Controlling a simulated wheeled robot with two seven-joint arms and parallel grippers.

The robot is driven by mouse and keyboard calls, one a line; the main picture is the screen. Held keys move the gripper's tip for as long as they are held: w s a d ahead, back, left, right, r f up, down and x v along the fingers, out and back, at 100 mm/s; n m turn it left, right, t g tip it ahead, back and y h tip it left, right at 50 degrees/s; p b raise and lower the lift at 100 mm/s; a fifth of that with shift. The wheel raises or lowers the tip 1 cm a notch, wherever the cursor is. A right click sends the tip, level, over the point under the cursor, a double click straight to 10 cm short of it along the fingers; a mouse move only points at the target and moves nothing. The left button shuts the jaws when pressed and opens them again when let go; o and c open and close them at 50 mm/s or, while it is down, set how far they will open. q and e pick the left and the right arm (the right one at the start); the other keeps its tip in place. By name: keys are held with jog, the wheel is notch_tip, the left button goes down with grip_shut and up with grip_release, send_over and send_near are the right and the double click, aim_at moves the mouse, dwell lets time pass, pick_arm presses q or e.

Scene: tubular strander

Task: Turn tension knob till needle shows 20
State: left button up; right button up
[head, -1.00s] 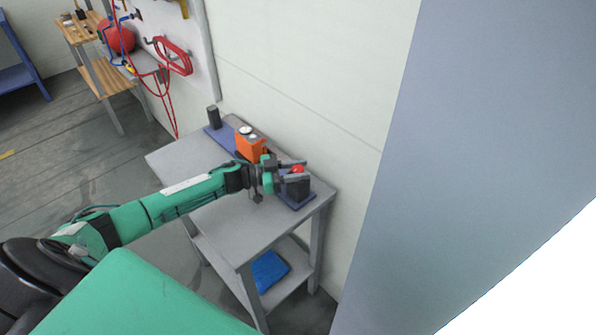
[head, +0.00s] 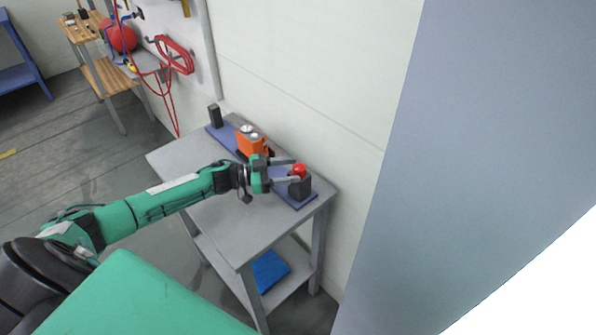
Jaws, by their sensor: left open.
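A red knob (head: 299,171) sits on a dark block (head: 300,188) at the right end of a blue base plate on the grey table. An orange gauge unit (head: 250,141) with a round pale dial on top stands on the same plate, left of the knob. The dial is too small to read the needle. My left gripper (head: 286,171) is open, its fingers pointing right, with the tips at the near left side of the knob. I cannot tell whether they touch it. My right gripper is not in view.
The grey table (head: 240,215) stands against a pale wall, its front clear. A dark post (head: 214,116) stands at the plate's left end. A blue item (head: 268,271) lies on the lower shelf. A large grey-blue surface (head: 480,120) fills the right.

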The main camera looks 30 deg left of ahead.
pick_arm(q)
jog(key=b+v, duration=0.2)
jog(key=v, duration=0.8)
jog(key=shift+s+a, duration=0.15)
dwell(0.4)
jog(key=n+t+y+p, duration=0.4)
jog(key=t+y, duration=0.1)
send_near(294, 171)
jog(key=p+x, duration=0.4)
jog(key=x, duration=0.6)
jog(key=shift+w+r, duration=0.15)
jog(key=shift+w, duration=0.15)
jog(key=shift+w+d, duration=0.45)
jog(key=shift+w, duration=0.1)
